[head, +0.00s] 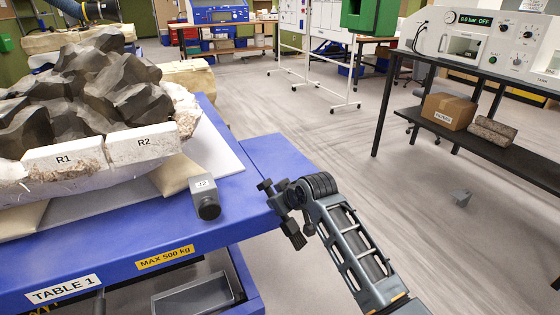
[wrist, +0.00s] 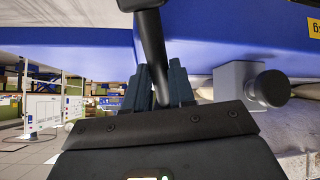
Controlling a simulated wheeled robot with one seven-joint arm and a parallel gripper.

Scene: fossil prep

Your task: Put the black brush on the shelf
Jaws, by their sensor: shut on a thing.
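The black brush (wrist: 152,45) shows in the wrist view as a dark rod with a wider end at the top edge. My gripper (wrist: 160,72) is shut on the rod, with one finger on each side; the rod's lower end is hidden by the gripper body. In the head view my gripper (head: 284,203) is beside the right edge of the blue table; the brush is hard to tell from the fingers there. The dark shelf (head: 490,150) is the lower board of the black rack at right, well apart from my gripper.
A cardboard box (head: 447,111) and a rough cylinder (head: 493,131) lie on the shelf. A machine (head: 480,45) stands above. A small grey object (head: 461,198) lies on the floor before the rack. A grey block with a black knob (head: 205,197) sits on the blue table (head: 110,258).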

